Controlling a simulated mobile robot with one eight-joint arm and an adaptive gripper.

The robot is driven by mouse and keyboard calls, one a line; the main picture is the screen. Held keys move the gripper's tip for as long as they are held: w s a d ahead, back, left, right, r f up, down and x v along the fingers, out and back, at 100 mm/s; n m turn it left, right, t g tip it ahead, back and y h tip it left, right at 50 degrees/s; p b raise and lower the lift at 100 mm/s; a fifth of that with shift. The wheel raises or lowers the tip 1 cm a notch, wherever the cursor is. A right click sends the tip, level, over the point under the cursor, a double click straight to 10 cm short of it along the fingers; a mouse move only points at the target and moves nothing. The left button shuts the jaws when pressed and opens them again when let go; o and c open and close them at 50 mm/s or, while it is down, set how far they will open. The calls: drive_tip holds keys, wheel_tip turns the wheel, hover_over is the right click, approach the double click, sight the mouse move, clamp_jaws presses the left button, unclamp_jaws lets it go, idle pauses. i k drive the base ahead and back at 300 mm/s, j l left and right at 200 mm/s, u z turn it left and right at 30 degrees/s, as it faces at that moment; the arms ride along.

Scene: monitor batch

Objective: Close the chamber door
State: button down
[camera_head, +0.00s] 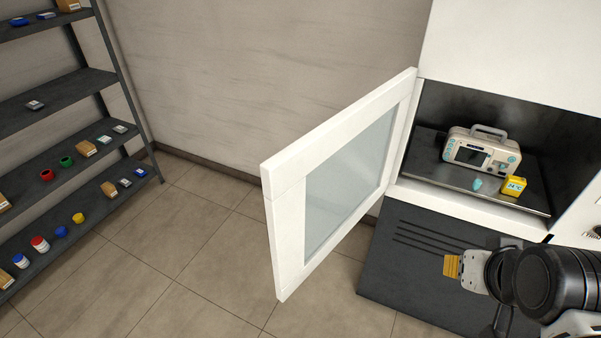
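The chamber door (290,213) is white with a glass pane (345,180). It stands wide open, swung out to the left from the left edge of the chamber. The chamber (565,140) is a white cabinet with a dark interior. My gripper (451,266) is at the lower right, in front of the chamber and right of the door, apart from both. Its yellowish end points left toward the door. I cannot tell how far its fingers are apart.
On the chamber's dark shelf stand a beige device (482,153) with a handle, a teal item (477,185) and a yellow container (513,186). A dark grooved surface (400,275) lies below the opening. A dark shelf rack (60,100) with small goods stands left. Tiled floor (200,240) between is clear.

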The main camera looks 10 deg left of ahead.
sight(283, 178)
drive_tip(key=k+j+z, duration=0.15)
drive_tip(key=j, duration=0.25)
drive_tip(key=j+z, duration=0.1)
drive_tip(key=j, duration=0.35)
drive_tip(key=k+j+z, duration=0.15)
drive_tip(key=j, duration=0.25)
drive_tip(key=k+j+z, duration=0.1)
drive_tip(key=j, duration=0.3)
drive_tip(key=k+j+z, duration=0.15)
drive_tip(key=j, duration=0.2)
drive_tip(key=k+j+z, duration=0.15)
drive_tip(key=j, duration=0.2)
drive_tip(key=k+j+z, duration=0.1)
drive_tip(key=k+j, duration=0.15)
drive_tip(key=i+j, duration=0.15)
drive_tip(key=i+j+z, duration=0.1)
drive_tip(key=j, duration=0.25)
drive_tip(key=i, duration=0.05)
